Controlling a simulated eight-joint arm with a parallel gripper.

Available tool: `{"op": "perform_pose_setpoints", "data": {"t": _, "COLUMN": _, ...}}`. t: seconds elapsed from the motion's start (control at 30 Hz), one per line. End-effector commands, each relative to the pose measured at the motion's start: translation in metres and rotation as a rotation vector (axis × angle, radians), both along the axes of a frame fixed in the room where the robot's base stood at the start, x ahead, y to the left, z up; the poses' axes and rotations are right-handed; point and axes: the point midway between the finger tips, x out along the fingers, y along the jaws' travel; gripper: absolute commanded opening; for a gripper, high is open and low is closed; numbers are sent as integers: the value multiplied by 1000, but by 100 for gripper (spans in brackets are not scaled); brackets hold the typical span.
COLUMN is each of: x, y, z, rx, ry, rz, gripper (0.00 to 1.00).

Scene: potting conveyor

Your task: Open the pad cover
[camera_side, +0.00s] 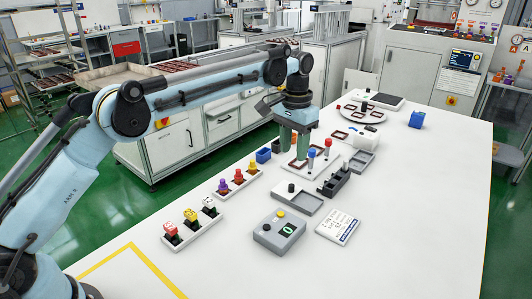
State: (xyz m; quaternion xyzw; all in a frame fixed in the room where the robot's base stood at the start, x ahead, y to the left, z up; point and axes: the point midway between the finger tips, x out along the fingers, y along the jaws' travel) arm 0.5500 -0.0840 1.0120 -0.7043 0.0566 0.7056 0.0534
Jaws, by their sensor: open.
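A flat grey tray-like piece (312,205) with a small black knob (291,188) lies on the white table, in front of my gripper. It may be the pad with its cover, but I cannot tell for sure. Another flat black and white piece (385,100) lies farther back on the table. My gripper (293,152) points down over a white plate (297,168), behind the grey piece.
A grey box (267,236) with a yellow button and green display stands in front, beside a printed card (338,227). White racks with coloured pegs (237,185) stand left. A dark block (335,182) and white dispenser (366,143) stand right. The table's right side is clear.

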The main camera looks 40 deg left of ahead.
Motion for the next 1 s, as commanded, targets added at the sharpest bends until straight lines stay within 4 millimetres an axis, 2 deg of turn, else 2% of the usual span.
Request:
{"op": "perform_pose_setpoints", "data": {"t": 0.53, "x": -1, "y": 0, "z": -90, "rx": 0, "ry": -1, "rz": 0, "gripper": 44}}
{"op": "perform_pose_setpoints", "data": {"t": 0.7, "x": -1, "y": 0, "z": -104, "rx": 0, "ry": -1, "rz": 0, "gripper": 44}}
{"op": "perform_pose_setpoints", "data": {"t": 1.0, "x": -1, "y": 0, "z": -108, "rx": 0, "ry": -1, "rz": 0, "gripper": 44}}
